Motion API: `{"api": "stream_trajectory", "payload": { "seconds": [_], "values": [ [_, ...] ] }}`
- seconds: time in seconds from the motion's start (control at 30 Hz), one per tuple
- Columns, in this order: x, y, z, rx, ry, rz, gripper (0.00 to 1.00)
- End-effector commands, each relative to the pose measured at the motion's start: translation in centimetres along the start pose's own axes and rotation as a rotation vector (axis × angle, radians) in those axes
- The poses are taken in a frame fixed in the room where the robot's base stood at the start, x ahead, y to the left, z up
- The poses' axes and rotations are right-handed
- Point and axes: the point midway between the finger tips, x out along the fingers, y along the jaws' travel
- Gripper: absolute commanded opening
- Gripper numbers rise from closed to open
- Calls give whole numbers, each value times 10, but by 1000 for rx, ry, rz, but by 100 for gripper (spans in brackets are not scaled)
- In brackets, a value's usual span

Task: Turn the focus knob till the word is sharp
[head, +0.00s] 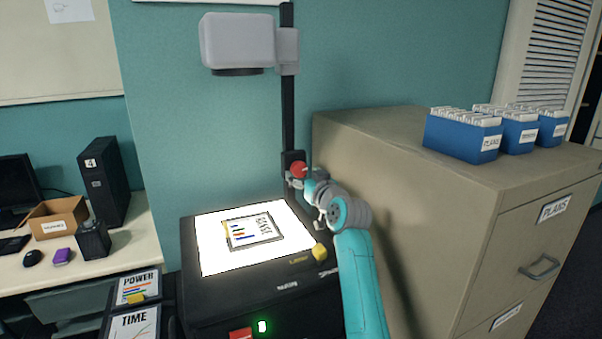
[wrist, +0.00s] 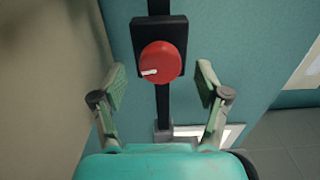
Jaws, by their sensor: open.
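The red focus knob (head: 298,170) sits on a black block on the projector's upright post. In the wrist view the knob (wrist: 160,62) is round, with a white mark pointing left. My gripper (wrist: 160,85) is open and empty, with one finger on each side of the knob and a little short of it; I see no contact. In the head view my gripper (head: 303,183) is at the post, just below the knob. The overhead projector (head: 205,295) has a lit glass stage with a framed sheet (head: 253,231) on it. The projected word is not in view.
The grey projector head (head: 238,40) is at the top of the post. A beige cabinet (head: 400,190) with blue file boxes (head: 462,137) stands close on the right of my arm. A desk (head: 60,275) with a box and a computer is on the left.

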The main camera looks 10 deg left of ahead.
Motion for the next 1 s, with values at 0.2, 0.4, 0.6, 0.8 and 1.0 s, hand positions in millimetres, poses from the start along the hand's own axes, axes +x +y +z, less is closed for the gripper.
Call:
{"api": "stream_trajectory", "payload": {
  "seconds": [0.2, 0.4, 0.6, 0.8, 1.0],
  "values": [
    [19, 0, 0, 0, -1, -1, 74],
    [24, 0, 0, -1, 0, 0, 74],
    [23, 0, 0, -1, 0, 0, 72],
    [23, 0, 0, -1, 0, 0, 22],
    [23, 0, 0, 12, -1, 0, 15]
  ]
}}
